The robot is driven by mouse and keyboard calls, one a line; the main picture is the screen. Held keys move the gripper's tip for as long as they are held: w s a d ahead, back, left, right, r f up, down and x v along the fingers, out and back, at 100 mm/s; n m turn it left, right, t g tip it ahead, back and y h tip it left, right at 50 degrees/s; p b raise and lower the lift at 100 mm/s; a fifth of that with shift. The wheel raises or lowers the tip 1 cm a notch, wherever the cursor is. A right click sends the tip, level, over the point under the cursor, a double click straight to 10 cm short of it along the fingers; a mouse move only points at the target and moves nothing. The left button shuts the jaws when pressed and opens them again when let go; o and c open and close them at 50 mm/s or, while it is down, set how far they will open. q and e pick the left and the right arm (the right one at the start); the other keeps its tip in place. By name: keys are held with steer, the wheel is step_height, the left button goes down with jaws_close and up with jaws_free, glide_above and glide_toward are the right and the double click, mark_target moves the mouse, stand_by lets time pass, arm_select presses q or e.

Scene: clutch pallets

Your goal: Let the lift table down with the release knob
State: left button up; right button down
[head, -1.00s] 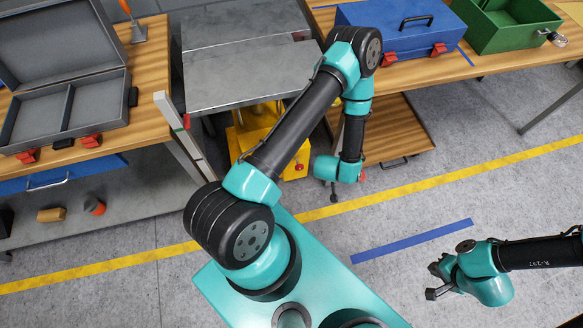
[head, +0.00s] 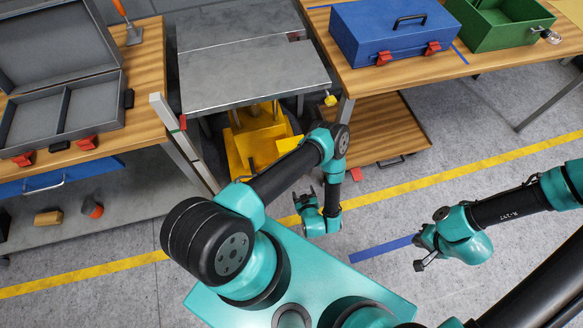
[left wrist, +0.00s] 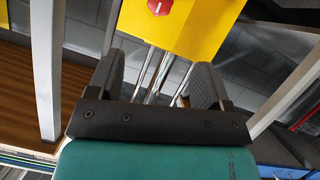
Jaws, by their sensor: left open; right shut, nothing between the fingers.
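The lift table has a grey metal top (head: 250,78) and a yellow base (head: 250,145) below it. In the left wrist view a red release knob (left wrist: 160,7) sits on the yellow housing (left wrist: 190,28) at the top edge, beyond the fingers. I cannot make out the knob in the head view now. My left gripper (head: 305,198) is open and empty, low in front of the yellow base and apart from it. Its two spread fingers show in the left wrist view (left wrist: 158,78). My right gripper (head: 418,254) is shut and empty at the right, above the floor.
A workbench with an open grey case (head: 60,110) stands left. Another bench at right holds a blue toolbox (head: 385,35) and a green box (head: 490,25). A wooden shelf board (head: 385,135) lies low under it. The floor in front is clear, with yellow and blue stripes.

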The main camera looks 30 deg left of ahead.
stand_by(0.3)
arm_select(q)
steer(key=x, duration=1.7)
steer(key=shift+w+a, duration=0.15)
steer(key=c, duration=0.9)
steer(key=shift+c, duration=0.2)
